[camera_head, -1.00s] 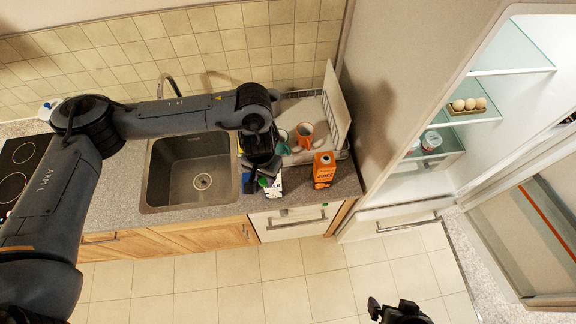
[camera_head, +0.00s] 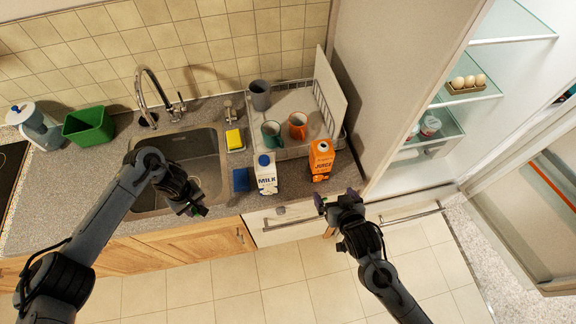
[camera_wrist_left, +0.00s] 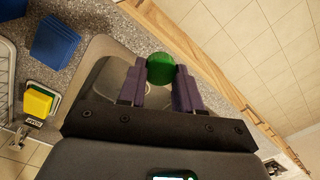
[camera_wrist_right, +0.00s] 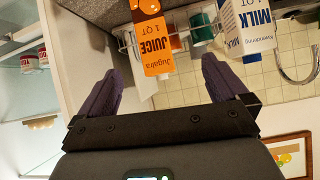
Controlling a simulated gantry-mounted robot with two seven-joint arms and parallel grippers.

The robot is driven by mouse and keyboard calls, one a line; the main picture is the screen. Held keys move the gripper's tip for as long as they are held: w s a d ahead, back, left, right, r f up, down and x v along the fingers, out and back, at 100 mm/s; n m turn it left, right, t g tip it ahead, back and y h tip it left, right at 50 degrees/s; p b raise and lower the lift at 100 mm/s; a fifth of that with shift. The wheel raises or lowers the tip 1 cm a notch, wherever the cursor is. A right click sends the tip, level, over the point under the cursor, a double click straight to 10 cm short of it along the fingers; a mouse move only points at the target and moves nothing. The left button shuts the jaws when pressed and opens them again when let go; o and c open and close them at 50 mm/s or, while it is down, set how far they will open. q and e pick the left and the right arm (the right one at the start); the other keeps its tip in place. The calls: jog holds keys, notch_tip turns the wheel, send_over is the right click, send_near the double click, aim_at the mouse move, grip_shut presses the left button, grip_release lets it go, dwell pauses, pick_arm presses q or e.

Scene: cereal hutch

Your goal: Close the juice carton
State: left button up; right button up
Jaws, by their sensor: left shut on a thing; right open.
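The orange juice carton (camera_head: 320,162) stands upright on the counter, right of the milk carton (camera_head: 267,175). My left gripper (camera_head: 198,210) is above the front edge of the sink, left of both cartons. It is shut on a round green cap (camera_wrist_left: 160,69), clear between its fingers in the left wrist view. My right gripper (camera_head: 335,198) is open and empty, in front of the juice carton and apart from it.
A dish rack (camera_head: 290,153) with an orange mug (camera_head: 297,124) and a teal mug (camera_head: 271,134) is behind the cartons. The fridge wall (camera_head: 385,100) bounds the right. Free room lies before the counter.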

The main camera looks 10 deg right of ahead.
jog(key=t+b, duration=0.1)
jog(key=b, duration=0.2)
send_near(324, 161)
pick_arm(q)
jog(key=s+a+f+n, duration=0.2)
jog(key=s+a+f, duration=0.3)
jog(key=f, duration=0.2)
jog(key=s+a+f+n+b, duration=0.1)
jog(key=s+a+f+n, duration=0.1)
jog(key=s+a+f, duration=0.2)
notch_tip(324, 161, down, 4)
jog(key=shift+s+a+f+n, duration=0.1)
jog(key=shift+s+a+n, duration=0.25)
jog(key=shift+a, duration=0.9)
pick_arm(e)
jog(key=shift+w+a+f+n+t, duration=0.15)
jog(key=shift+w+f+t, duration=0.15)
jog(key=shift+f+t, duration=0.15)
jog(key=shift+w+f+n+t, duration=0.15)
jog(key=shift+w+f+t, duration=0.2)
jog(key=shift+f, duration=0.2)
pick_arm(q)
jog(key=shift+r, duration=0.35)
pick_arm(e)
jog(key=shift+x, duration=3.3)
jog(key=shift+f, duration=0.1)
